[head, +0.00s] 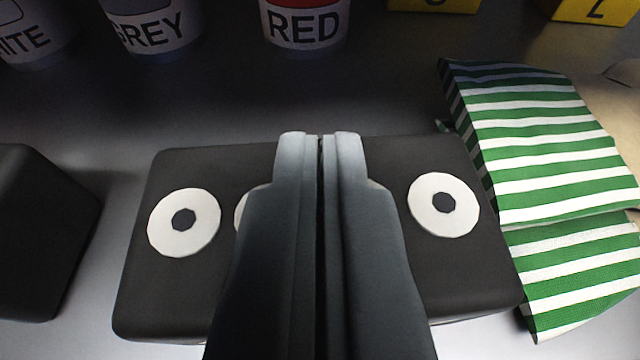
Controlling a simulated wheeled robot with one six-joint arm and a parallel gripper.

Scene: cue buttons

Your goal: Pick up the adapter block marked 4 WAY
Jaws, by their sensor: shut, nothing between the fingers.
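A black block (160,300) with white round sockets lies under my gripper in the head view. One socket (184,222) shows at its left and another (444,207) at its right. Part of a third socket shows beside the left finger; my gripper hides the middle of the block. I see no 4 WAY marking on it. My gripper (320,140) is shut and empty, with its fingers together in front of the block. I cannot tell whether the fingertips touch it. Another black block (40,235) is cut off at the left edge, with no marking visible.
Cups labelled GREY (155,30) and RED (304,24) stand at the back, with a third cup (25,38) at far left, its label partly cut off. Yellow blocks (590,12) are at back right. A green-striped cloth (550,150) lies against the middle block's right side.

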